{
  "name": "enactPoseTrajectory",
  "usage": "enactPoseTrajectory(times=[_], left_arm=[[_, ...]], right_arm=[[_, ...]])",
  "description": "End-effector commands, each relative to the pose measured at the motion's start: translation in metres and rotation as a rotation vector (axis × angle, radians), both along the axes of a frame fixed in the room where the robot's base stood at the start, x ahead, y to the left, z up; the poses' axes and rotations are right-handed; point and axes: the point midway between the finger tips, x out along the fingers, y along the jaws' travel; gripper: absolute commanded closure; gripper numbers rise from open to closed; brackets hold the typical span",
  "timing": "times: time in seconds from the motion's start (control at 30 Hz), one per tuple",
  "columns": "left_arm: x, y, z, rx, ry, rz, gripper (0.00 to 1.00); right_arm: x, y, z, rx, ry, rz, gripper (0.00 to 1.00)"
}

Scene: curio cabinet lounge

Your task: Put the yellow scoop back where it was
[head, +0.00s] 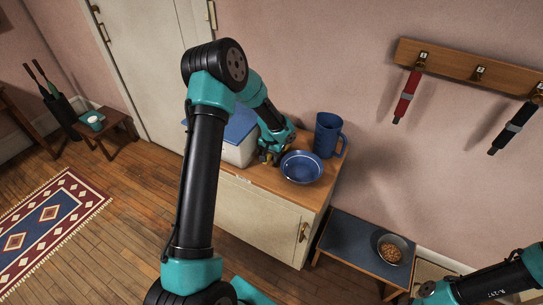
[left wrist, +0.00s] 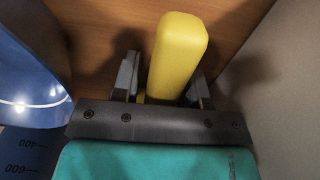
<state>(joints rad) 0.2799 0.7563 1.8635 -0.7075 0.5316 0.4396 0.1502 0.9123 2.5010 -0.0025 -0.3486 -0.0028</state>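The yellow scoop shows in the left wrist view as a thick yellow handle (left wrist: 178,55) standing up from the wooden top, between the two fingers of my left gripper (left wrist: 163,82). A narrow gap shows between handle and left finger, so the gripper looks open around it. In the head view, my left gripper (head: 270,155) is low over the cabinet top, between the white bin and the blue bowl; only a bit of yellow (head: 264,157) shows there. The rest of the scoop is hidden. My right arm enters at lower right; its gripper (head: 424,296) is too unclear to read.
The blue bowl (head: 301,167) and blue jug (head: 327,135) stand close right of my left gripper. The blue-lidded white bin (head: 236,151) is close on its left. A bowl of brown pellets (head: 392,249) sits on the low bench (head: 352,245). A peg rail (head: 455,62) hangs above.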

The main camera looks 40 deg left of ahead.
Motion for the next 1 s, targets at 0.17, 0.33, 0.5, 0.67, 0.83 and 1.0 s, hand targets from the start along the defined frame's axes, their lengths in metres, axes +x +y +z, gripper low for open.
enactPoseTrajectory(times=[0.17, 0.33, 0.5, 0.67, 0.83, 1.0], left_arm=[[0.0, 0.0, 0.0, 0.0, 0.0, 0.0, 0.5], [0.0, 0.0, 0.001, 0.0, 0.0, 0.0, 0.5], [0.001, 0.0, 0.009, 0.001, -0.002, 0.0, 0.5], [0.001, 0.0, 0.029, 0.001, -0.004, 0.0, 0.5], [0.001, 0.0, 0.061, 0.001, -0.004, 0.0, 0.5], [0.0, 0.0, 0.092, 0.001, -0.003, 0.0, 0.5]], right_arm=[[0.0, 0.0, 0.0, 0.0, 0.0, 0.0, 0.57], [0.0, 0.0, 0.0, 0.0, 0.0, 0.0, 0.57], [0.0, 0.0, 0.0, 0.0, 0.0, 0.0, 0.57], [0.0, 0.0, 0.0, 0.0, 0.0, 0.0, 0.57], [0.0, 0.0, 0.0, 0.0, 0.0, 0.0, 0.57], [0.0, 0.0, 0.0, 0.0, 0.0, 0.0, 0.57]])
